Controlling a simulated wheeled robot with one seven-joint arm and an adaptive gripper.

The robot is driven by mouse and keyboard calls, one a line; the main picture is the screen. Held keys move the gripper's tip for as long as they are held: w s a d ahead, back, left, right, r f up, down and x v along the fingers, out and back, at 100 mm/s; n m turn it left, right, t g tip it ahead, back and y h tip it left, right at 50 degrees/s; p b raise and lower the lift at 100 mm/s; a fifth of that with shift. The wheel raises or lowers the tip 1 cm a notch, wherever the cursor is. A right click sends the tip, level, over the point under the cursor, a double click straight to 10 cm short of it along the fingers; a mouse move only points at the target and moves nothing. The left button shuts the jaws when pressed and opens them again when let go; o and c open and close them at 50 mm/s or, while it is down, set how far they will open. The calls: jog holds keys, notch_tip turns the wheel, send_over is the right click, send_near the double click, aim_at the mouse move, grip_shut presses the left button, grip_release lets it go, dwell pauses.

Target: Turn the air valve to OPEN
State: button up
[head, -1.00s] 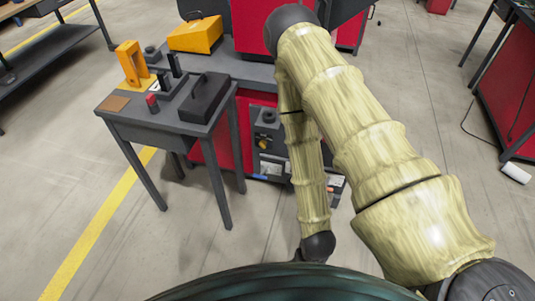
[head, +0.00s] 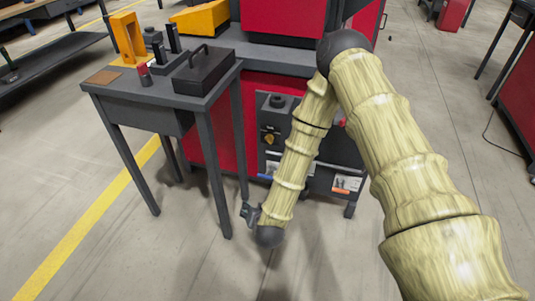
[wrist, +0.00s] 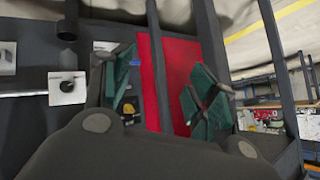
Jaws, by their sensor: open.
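A small yellow knob (head: 269,139), which looks like the air valve, sits on a dark grey panel on the front of the red machine. I cannot read any valve marking. My gripper (head: 250,212) hangs low in front of the machine, below and left of the knob, apart from it. In the wrist view my gripper (wrist: 165,92) has its two green-padded fingers wide apart with nothing held.
A grey side table (head: 180,100) stands left of the panel, its legs near my gripper. It carries a black lidded box (head: 204,70) and a yellow frame (head: 127,38). The front floor is clear.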

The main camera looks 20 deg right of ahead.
jog(key=w+d+m+t+h+b, duration=0.2)
jog(key=w+m+t+h+b, duration=0.25)
jog(key=w+b, duration=0.8)
jog(key=m+h+b, duration=0.5)
jog(key=m+b, duration=0.1)
jog(key=b, duration=0.2)
send_near(268, 141)
jog(key=shift+h, duration=0.25)
jog(key=shift+f+b+x, duration=0.2)
jog(key=shift+b+x, duration=2.15)
jog(key=shift+x, duration=2.4)
jog(key=shift+a, duration=0.1)
jog(key=c, duration=1)
